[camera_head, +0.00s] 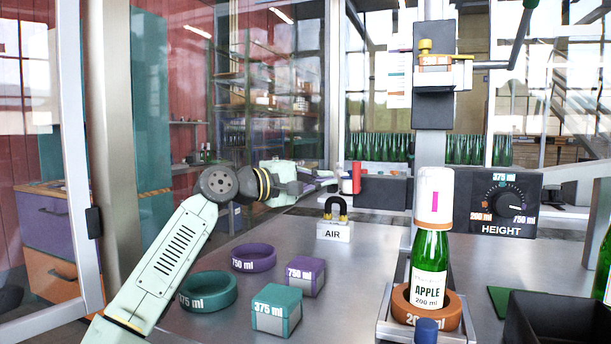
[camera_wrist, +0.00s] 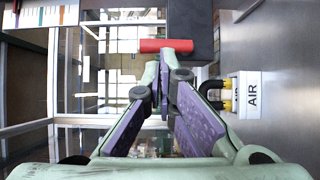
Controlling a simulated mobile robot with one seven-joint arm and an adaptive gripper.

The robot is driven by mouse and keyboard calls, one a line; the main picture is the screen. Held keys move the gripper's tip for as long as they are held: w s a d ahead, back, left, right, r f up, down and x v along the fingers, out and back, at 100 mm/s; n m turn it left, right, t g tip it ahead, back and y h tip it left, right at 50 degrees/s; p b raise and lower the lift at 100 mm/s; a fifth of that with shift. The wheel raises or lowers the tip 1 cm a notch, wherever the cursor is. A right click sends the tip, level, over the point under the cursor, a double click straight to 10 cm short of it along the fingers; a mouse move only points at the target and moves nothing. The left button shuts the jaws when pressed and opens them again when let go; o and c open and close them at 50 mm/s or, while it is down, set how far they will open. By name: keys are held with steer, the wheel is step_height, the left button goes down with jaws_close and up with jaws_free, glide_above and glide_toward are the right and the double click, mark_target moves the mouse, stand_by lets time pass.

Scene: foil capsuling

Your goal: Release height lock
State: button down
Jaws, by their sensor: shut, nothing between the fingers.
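My gripper (camera_head: 332,182) is shut and empty, stretched out over the far side of the table. Its closed fingertips also show in the wrist view (camera_wrist: 164,62). Just beyond the tips is a red cylindrical handle (camera_head: 356,177), which lies across the wrist view (camera_wrist: 165,46). I cannot tell whether the tips touch it. The black HEIGHT panel (camera_head: 508,204) with its dial stands at the right. No part in view is labelled as the height lock.
A green APPLE bottle (camera_head: 430,265) with a white cap stands in an orange ring (camera_head: 440,314). Teal and purple rings and blocks lie on the front table. A black bin (camera_head: 560,318) is at front right.

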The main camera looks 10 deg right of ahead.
mark_target(354, 174)
steer(key=p+x, duration=0.1)
steer(key=x, duration=0.5)
steer(key=shift+d, duration=0.2)
